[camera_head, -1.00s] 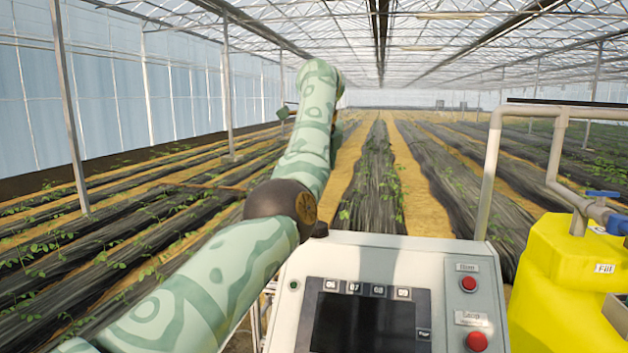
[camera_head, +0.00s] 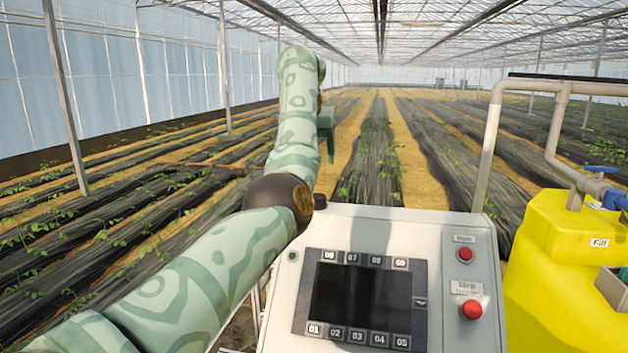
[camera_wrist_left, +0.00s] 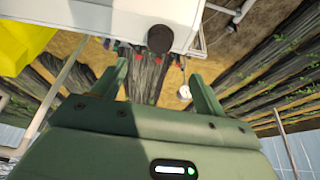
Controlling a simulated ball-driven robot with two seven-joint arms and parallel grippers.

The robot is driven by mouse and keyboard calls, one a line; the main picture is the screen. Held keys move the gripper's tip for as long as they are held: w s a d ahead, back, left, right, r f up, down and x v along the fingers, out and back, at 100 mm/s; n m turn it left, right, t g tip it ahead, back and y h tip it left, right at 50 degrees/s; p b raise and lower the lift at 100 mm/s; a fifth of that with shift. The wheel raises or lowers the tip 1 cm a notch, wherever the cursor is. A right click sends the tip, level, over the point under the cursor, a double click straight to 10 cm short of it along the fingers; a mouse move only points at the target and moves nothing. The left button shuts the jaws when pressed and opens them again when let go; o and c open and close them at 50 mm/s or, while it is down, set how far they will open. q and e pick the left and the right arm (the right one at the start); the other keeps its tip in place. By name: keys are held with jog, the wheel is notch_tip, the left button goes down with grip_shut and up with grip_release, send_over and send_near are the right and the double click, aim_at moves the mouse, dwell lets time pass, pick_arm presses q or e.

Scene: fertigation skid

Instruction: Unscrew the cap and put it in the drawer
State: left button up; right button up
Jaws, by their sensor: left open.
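My left gripper (camera_head: 327,128) is partly hidden behind its forearm in the head view, raised beyond the control box. In the left wrist view its two green fingers (camera_wrist_left: 160,86) stand wide apart with nothing between them. A dark round cap-like part (camera_wrist_left: 159,39) sits at the edge of the white box, beyond the fingers and apart from them. A small black part (camera_head: 320,201) also shows at the box's top left corner in the head view, beside my elbow. I cannot tell whether it is the task's cap. No drawer can be made out. My right gripper is not seen.
The control box (camera_head: 455,240) with a dark screen and red buttons (camera_head: 471,310) stands in front. A yellow tank (camera_head: 545,265), grey pipes (camera_head: 487,160) and a blue valve handle (camera_head: 604,170) are at right. Planted rows lie beyond; the air above them is clear.

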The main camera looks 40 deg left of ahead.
pick_arm(q)
jog(key=p+x, duration=0.2)
jog(key=x, duration=1.1)
jog(key=shift+p, duration=0.3)
jog(key=shift+c, duration=0.3)
jog(key=c, duration=1)
jog(key=shift+r, duration=0.15)
jog(key=shift+r+p, duration=2.6)
jog(key=shift+r, duration=0.6)
jog(key=shift+f, duration=0.1)
